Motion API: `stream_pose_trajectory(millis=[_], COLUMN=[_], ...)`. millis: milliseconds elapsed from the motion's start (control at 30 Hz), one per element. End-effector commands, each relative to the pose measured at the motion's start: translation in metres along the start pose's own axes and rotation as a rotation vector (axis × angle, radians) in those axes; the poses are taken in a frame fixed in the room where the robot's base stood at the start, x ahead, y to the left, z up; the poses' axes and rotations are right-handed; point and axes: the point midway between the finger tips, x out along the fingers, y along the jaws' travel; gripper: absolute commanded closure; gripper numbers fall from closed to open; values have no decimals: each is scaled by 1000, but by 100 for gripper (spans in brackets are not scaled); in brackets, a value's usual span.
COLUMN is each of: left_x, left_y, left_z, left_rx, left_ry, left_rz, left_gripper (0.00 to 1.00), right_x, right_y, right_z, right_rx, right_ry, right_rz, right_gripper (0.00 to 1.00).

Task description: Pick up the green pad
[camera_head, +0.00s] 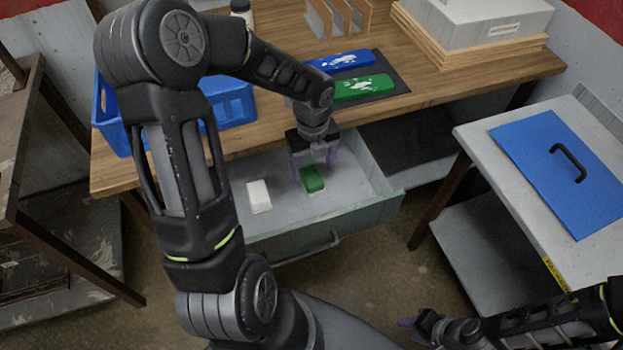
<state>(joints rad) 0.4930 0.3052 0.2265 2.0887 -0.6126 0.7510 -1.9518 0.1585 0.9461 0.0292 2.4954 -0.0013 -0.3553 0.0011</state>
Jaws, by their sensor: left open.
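The green pad (312,179) is a small block lying in the open drawer (345,212) below the wooden table. My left gripper (313,168) reaches down into the drawer from above and is open, with its purple fingers around or just above the pad. I cannot tell whether the fingers touch it. A white pad (259,196) lies in the same drawer to the left, apart from the green one. My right gripper (418,325) is low at the bottom of the view, away from the drawer, and its finger opening is too small to tell.
On the table (420,88) a dark mat holds a blue object (341,62) and a green object (363,88). A blue crate (233,105) stands at the left. A grey side table (497,160) on the right bears a blue panel (535,160) with a black handle.

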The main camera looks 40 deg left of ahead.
Motion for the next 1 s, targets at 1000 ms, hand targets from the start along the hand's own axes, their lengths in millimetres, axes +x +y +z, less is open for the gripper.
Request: stream_pose_trajectory(millis=[1000], left_x=[51], left_y=[2], left_z=[2], left_rx=[0], left_ry=[0], left_rz=[1], left_gripper=[29], right_x=[-1], right_y=[0], right_z=[0], right_rx=[0], right_ry=[0], right_rz=[0], right_gripper=[67])
